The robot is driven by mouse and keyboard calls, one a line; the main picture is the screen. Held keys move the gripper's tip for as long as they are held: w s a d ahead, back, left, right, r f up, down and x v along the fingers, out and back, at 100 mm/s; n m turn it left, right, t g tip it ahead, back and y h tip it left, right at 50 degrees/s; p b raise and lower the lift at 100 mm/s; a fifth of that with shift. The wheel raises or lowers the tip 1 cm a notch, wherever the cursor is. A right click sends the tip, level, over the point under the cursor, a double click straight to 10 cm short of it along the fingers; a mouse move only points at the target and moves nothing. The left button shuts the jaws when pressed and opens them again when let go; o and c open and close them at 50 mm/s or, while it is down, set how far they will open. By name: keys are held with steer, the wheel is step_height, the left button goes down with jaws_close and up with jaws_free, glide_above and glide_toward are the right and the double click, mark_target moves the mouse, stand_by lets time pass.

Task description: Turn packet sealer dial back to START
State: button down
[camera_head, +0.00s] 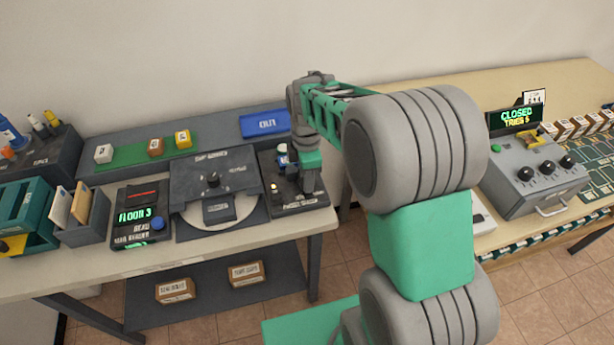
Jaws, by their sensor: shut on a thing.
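The packet sealer (297,208) is a dark unit at the right end of the left table. A small yellow-lit spot and a whitish-green round part show on its left side. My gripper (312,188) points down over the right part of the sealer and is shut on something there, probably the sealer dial. The dial itself and its START mark are hidden behind my gripper and arm, so its angle cannot be told.
Left of the sealer stand a dark machine with a round plate (212,183) and a FLOOR 3 display box (139,216). A blue OUT tray (264,123) lies behind. A grey box with black knobs (537,175) and a CLOSED sign stands on the right table.

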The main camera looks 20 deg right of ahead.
steer(key=shift+n, duration=0.3)
steer(key=c, duration=1)
jaws_free()
steer(key=shift+r, duration=0.1)
step_height(320, 180, up, 8)
steer(key=shift+f, duration=0.15)
